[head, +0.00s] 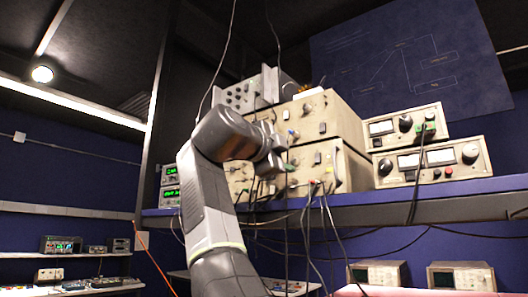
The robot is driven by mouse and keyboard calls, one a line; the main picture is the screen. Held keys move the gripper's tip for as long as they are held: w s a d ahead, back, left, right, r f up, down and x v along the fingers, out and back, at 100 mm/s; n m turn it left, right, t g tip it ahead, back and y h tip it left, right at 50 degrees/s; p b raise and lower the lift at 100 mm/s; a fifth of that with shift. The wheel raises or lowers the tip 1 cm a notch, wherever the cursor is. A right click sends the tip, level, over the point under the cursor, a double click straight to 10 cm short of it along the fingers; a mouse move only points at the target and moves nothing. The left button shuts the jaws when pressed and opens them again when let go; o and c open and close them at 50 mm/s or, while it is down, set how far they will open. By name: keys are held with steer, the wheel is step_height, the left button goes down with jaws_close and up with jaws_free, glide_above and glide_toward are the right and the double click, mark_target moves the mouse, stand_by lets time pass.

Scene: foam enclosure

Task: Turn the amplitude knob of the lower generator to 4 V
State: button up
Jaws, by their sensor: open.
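The lower beige box (355,172) of the middle stack, which looks like the lower generator, stands on the blue shelf. Its front carries small knobs and sockets with cables plugged in along the bottom. A matching beige box (340,118) rests on top of it. My gripper (275,158) is open in front of the left part of the stack and hides some of the front panels. I cannot tell whether it touches a knob. The amplitude knob and its scale are too small to make out.
The blue shelf (470,186) bears the stack, with two metered units (408,124) and (432,162) at right. Dark cables (330,225) hang below its front edge. A grey instrument (243,95) sits on top of the stack. Two oscilloscopes (461,277) stand lower right.

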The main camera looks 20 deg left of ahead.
mark_target(294, 162)
steer(key=b+v, duration=0.1)
steer(key=v, duration=1)
steer(key=shift+s, duration=0.2)
steer(key=shift+w, duration=0.1)
steer(key=p+x, duration=0.2)
steer(key=x, duration=1.1)
steer(key=shift+w+d, duration=0.15)
steer(key=shift+w, duration=0.2)
steer(key=shift+s, duration=0.1)
